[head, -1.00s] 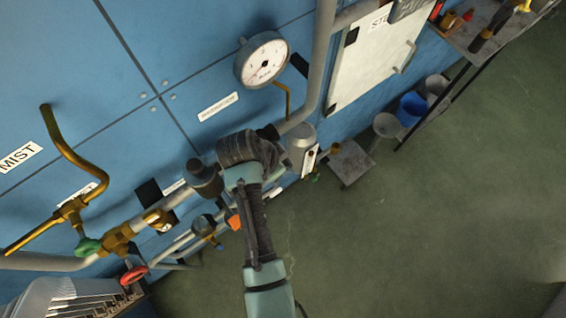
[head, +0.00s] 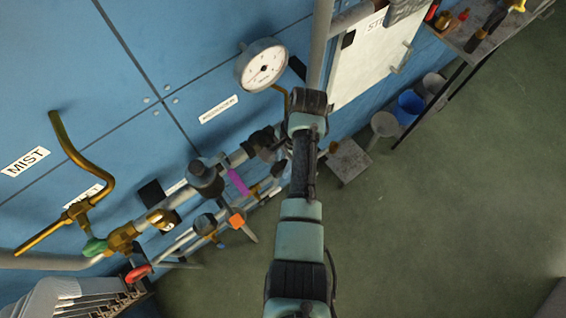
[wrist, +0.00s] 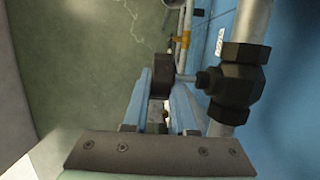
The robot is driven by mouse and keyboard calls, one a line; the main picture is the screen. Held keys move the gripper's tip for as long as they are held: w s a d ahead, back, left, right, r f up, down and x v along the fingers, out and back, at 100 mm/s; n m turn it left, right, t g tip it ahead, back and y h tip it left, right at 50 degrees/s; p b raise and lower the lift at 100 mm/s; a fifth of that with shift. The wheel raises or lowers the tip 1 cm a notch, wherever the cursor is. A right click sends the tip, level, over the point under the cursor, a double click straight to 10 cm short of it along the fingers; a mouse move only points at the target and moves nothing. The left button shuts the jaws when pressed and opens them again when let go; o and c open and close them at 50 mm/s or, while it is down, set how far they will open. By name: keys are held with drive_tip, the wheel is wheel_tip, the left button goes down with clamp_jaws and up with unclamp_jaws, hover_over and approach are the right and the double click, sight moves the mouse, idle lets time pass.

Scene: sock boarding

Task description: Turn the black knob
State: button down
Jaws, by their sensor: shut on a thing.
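In the wrist view my gripper (wrist: 164,96) has its two blue fingers on either side of a dark round knob (wrist: 162,72), and it is shut on it. This is likely the black knob. A black valve body (wrist: 238,78) on a grey vertical pipe stands just right of the fingers. In the head view my arm hides part of the pipework, and the fingers and held knob cannot be made out clearly there.
A round white gauge (head: 262,65) is on the blue wall above the pipes. A red handle (head: 138,273), a green handle (head: 95,246) and an orange handle (head: 237,220) sit lower left. Buckets (head: 409,106) and a small stand (head: 347,162) are to the right.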

drive_tip(key=g+y+b, duration=0.1)
drive_tip(key=b, duration=0.1)
drive_tip(key=f+g+y+b, duration=0.1)
drive_tip(key=y+b, duration=0.1)
drive_tip(key=shift+w+d, duration=0.1)
drive_tip(key=shift+d, duration=0.05)
drive_tip(key=g+y+b, duration=0.1)
drive_tip(key=y+b, duration=0.1)
drive_tip(key=b, duration=0.2)
drive_tip(key=shift+g+b, duration=0.3)
drive_tip(key=shift+g, duration=0.1)
drive_tip(key=g+y+b, duration=0.1)
drive_tip(key=b, duration=0.2)
drive_tip(key=shift+f+y+b, duration=0.15)
drive_tip(key=shift+y+b, duration=0.15)
drive_tip(key=shift+b, duration=0.45)
drive_tip(key=shift+g+y+b, duration=0.3)
drive_tip(key=shift+y+b, duration=0.2)
drive_tip(key=shift+b, duration=0.4)
drive_tip(key=c, duration=0.7)
unclamp_jaws()
drive_tip(key=shift+r, duration=0.2)
